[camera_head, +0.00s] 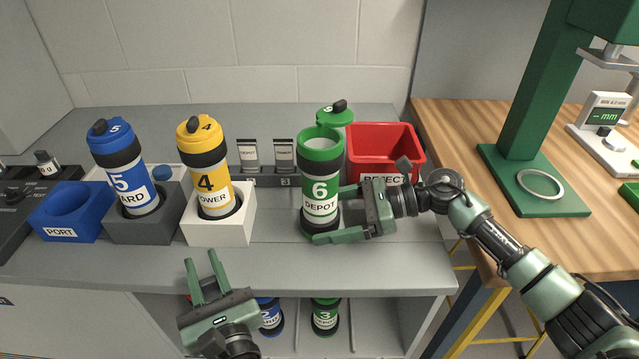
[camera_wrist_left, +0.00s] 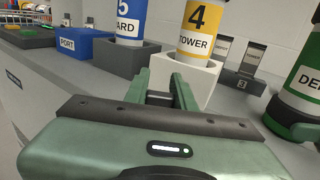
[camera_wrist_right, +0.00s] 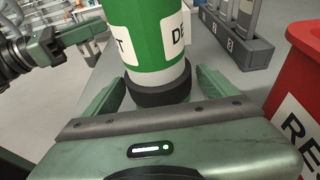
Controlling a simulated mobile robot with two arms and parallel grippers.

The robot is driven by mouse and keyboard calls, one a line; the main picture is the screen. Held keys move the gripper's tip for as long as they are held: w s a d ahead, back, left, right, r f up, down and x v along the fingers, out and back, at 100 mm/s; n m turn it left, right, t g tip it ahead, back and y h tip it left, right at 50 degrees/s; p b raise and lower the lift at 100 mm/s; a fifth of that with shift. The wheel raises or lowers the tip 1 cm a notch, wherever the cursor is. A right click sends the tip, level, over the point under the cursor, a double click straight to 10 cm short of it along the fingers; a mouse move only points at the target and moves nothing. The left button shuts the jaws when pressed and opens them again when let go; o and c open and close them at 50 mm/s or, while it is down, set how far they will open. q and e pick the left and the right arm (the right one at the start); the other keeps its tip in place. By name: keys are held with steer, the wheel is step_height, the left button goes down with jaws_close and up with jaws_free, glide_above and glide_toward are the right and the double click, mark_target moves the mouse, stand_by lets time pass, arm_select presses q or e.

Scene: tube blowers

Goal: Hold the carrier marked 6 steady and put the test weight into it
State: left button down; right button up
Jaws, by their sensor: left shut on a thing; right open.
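The green carrier marked 6 (camera_head: 320,190), labelled DEPOT, stands upright on the grey counter. Its green lid (camera_head: 334,117) is swung open behind its mouth. My right gripper (camera_head: 340,215) is open low around the carrier, one finger on each side; in the right wrist view the carrier (camera_wrist_right: 150,45) stands between the fingers (camera_wrist_right: 160,88). My left gripper (camera_head: 202,272) is over the counter's front edge, left of the carrier. Its fingers (camera_wrist_left: 174,88) are shut on a small grey piece (camera_wrist_left: 160,98), mostly hidden; I cannot tell whether it is the test weight.
Blue carrier 5 (camera_head: 125,175) and yellow carrier 4 (camera_head: 212,183) stand in block holders to the left. A rack (camera_head: 266,180) with upright pieces is behind. The red REJECT bin (camera_head: 384,143) is right of carrier 6. Front counter is clear between carriers 4 and 6.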

steer(key=shift+a, duration=0.2)
steer(key=c, duration=0.8)
steer(key=shift+c, duration=0.2)
